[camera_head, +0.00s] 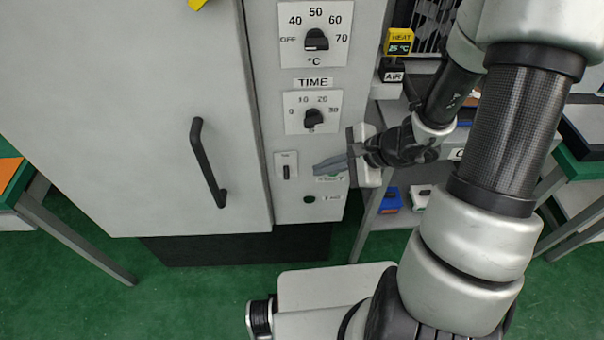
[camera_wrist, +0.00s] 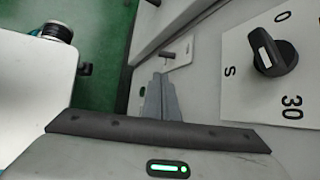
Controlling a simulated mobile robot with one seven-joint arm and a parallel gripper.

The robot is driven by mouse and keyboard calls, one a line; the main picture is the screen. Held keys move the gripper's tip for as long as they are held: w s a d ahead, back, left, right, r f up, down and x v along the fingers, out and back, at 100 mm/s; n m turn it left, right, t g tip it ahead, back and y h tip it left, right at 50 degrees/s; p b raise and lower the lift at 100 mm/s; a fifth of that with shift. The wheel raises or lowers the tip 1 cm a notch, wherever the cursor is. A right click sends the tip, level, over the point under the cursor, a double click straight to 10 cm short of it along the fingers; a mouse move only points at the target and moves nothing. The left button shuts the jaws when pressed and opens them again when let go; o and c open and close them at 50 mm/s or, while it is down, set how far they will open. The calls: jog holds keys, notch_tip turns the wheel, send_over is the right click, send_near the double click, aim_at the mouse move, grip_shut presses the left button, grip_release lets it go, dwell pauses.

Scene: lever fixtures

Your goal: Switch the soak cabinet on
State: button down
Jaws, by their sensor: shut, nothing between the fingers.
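The soak cabinet (camera_head: 130,110) is a pale grey cabinet with a control panel right of its door. A small switch with a dark lever (camera_head: 286,172) sits on a white plate low on that panel. The lever appears to point down, and its label is too small to read. It also shows in the wrist view (camera_wrist: 168,56), just beyond my fingertips. My gripper (camera_head: 318,167) is shut and empty, to the right of the switch, with its fingers pointing left toward it. A small gap shows between the fingertips and the lever. A round dark green indicator (camera_head: 309,199) sits below.
The time dial (camera_head: 313,118) is just above my fingers and large in the wrist view (camera_wrist: 275,52). The temperature dial (camera_head: 316,40) is higher up. A black door handle (camera_head: 207,163) sticks out at left. Shelving with a blue box (camera_head: 391,200) stands at right.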

aim_at(286, 173)
jog(key=b+x, duration=0.2)
jog(key=x, duration=0.8)
